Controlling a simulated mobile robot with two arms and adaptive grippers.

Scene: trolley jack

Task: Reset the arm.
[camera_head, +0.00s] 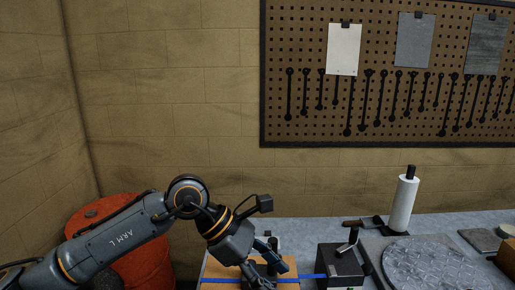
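My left gripper (264,272) points down over a tan surface with a blue stripe (225,280) at the bottom edge. Dark parts overlap around its fingers, so I cannot tell whether they are apart or hold something. My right arm and gripper are not in view. No whole trolley jack can be made out.
A black box (340,268) with a small handle stands right of the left gripper. A white roll (403,205) on a holder and a round metal plate (436,265) are farther right. A red drum (140,262) stands behind my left arm. A tool pegboard (385,95) hangs behind.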

